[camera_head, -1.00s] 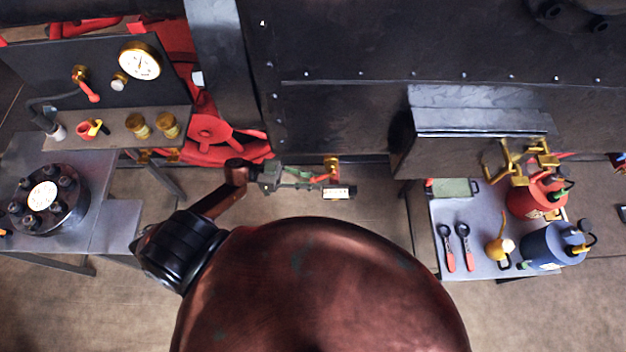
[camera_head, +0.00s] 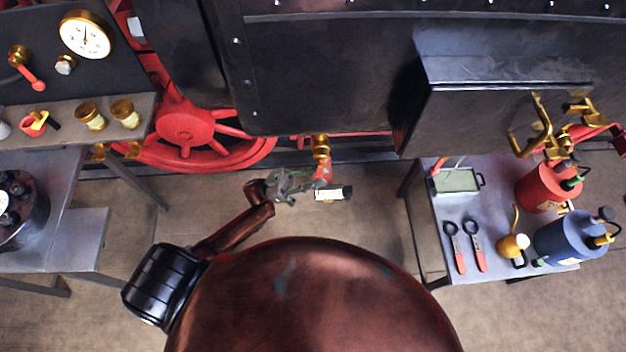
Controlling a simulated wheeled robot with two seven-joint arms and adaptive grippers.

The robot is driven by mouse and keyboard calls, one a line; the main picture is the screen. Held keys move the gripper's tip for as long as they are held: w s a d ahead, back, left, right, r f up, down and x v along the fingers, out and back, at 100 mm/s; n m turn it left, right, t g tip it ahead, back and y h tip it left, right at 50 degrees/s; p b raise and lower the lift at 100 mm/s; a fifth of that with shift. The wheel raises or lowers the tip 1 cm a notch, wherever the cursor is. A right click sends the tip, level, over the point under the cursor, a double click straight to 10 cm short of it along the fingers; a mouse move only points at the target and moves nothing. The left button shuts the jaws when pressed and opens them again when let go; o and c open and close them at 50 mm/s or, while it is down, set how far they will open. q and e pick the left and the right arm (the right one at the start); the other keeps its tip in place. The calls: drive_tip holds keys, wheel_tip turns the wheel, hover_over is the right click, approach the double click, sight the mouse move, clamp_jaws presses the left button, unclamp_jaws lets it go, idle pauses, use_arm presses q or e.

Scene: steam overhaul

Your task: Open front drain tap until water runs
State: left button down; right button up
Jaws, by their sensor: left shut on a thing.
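The front drain tap is a brass body (camera_head: 320,147) under the lower edge of the black engine casing, with a red lever (camera_head: 324,168) hanging below it. My left arm reaches in from the left, and its gripper (camera_head: 303,181) is shut on the red lever. The fingers partly hide the lever, so its exact angle is hard to tell. No stream of water shows under the tap. My right gripper is out of view.
A small label plate (camera_head: 333,193) is just below the tap. A red spoked wheel (camera_head: 187,126) is behind on the left. A gauge bench (camera_head: 125,140) stands left. On the right, a tool table (camera_head: 438,225) carries spanners (camera_head: 463,246), a red can (camera_head: 540,188) and a blue can (camera_head: 567,240).

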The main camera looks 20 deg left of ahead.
use_arm(q)
drive_tip(key=shift+w+d+f+h+b, duration=0.2)
drive_tip(key=shift+d+f+h+b, duration=0.1)
drive_tip(key=shift+h+b, duration=0.3)
drive_tip(key=shift+d+r+m+h+b, duration=0.2)
drive_tip(key=shift+r+m+h+b, duration=0.15)
drive_tip(key=shift+b, duration=0.2)
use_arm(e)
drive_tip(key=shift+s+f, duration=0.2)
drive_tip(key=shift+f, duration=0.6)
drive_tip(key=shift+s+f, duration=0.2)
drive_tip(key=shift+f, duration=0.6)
use_arm(q)
drive_tip(key=c, duration=1.7)
unclamp_jaws()
drive_tip(key=shift+w, duration=0.1)
drive_tip(key=shift+f, duration=0.1)
drive_tip(key=v, duration=1.2)
